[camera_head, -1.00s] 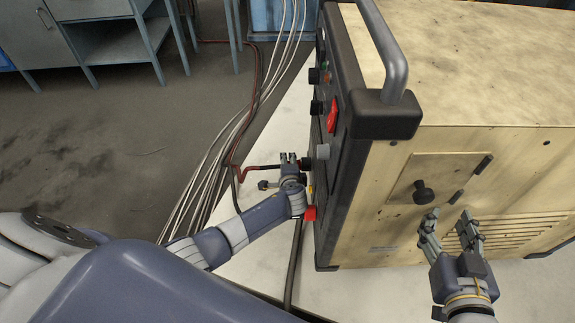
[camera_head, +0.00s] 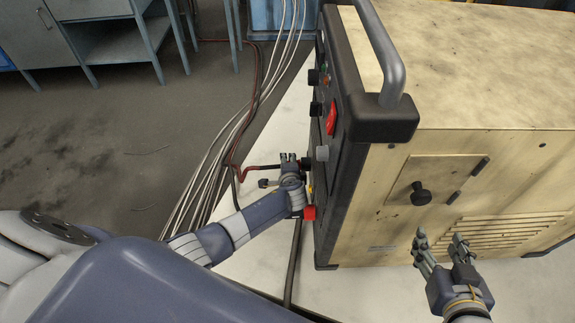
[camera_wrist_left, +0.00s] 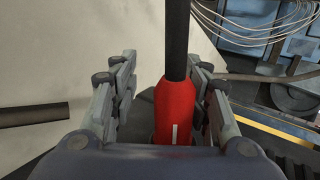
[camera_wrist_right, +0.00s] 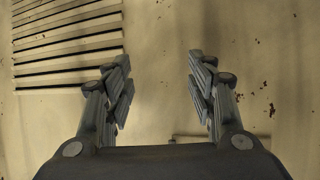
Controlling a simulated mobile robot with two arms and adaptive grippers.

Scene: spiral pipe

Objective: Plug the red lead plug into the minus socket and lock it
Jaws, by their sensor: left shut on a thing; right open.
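My left gripper (camera_head: 290,166) is at the dark front panel (camera_head: 340,150) of the wooden-sided machine. In the left wrist view, the gripper (camera_wrist_left: 165,95) is shut on the red lead plug (camera_wrist_left: 175,115), which has a white mark and a black cable (camera_wrist_left: 178,40). The plug's far end is hidden, so I cannot tell how it sits in a socket. Which socket is minus cannot be read. A red fitting (camera_head: 309,213) is lower on the panel. My right gripper (camera_head: 440,243) is open and empty near the machine's vented side; it also shows in the right wrist view (camera_wrist_right: 158,95).
The machine's grey handle (camera_head: 385,55) rises above its dark frame. A black knob (camera_head: 420,194) sticks out of the side hatch. Several pale cables (camera_head: 235,130) run along the floor at the left. The white table (camera_head: 255,260) has free room before the panel.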

